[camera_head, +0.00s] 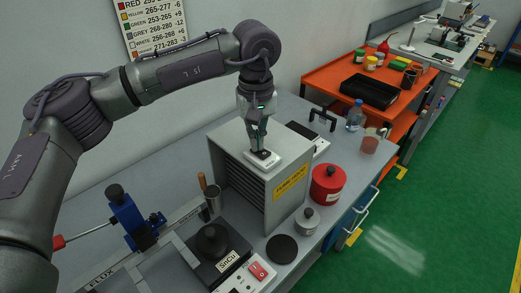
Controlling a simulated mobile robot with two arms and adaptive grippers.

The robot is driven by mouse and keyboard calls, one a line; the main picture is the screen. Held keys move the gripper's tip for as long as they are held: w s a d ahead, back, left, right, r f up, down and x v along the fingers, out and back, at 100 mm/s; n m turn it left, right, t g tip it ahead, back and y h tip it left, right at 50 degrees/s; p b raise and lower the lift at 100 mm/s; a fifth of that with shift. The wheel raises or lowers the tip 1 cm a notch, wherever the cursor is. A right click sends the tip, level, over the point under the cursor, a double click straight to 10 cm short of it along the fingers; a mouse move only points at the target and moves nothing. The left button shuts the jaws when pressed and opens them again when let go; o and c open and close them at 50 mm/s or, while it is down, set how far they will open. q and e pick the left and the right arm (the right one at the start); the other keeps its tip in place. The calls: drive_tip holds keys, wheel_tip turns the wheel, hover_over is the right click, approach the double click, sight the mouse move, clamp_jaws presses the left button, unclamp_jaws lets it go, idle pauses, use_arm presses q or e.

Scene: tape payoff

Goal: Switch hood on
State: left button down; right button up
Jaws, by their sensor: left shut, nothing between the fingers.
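A grey slatted cabinet (290,203) with a yellow label, too small to read surely, stands on the bench. A small white box with a dark top part (263,161) lies on top of it; I take this for the hood switch, but its on or off position is too small to tell. My left gripper (259,149) points down, shut and empty, with its fingertips at the dark part. I cannot tell whether they touch it. A white box with a red switch (258,271) sits at the front of the bench. My right gripper is not in view.
A red canister (328,184), a metal pot (307,221) and a black disc (281,249) stand right of and before the cabinet. A dark SnCu unit (216,259) and a blue clamp (132,217) are at the front left. An orange bench (323,78) stands behind.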

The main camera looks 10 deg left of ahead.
use_arm(q)
drive_tip(key=shift+r+p, duration=1.95)
drive_tip(key=shift+r, duration=1.5)
drive_tip(key=shift+f, duration=0.1)
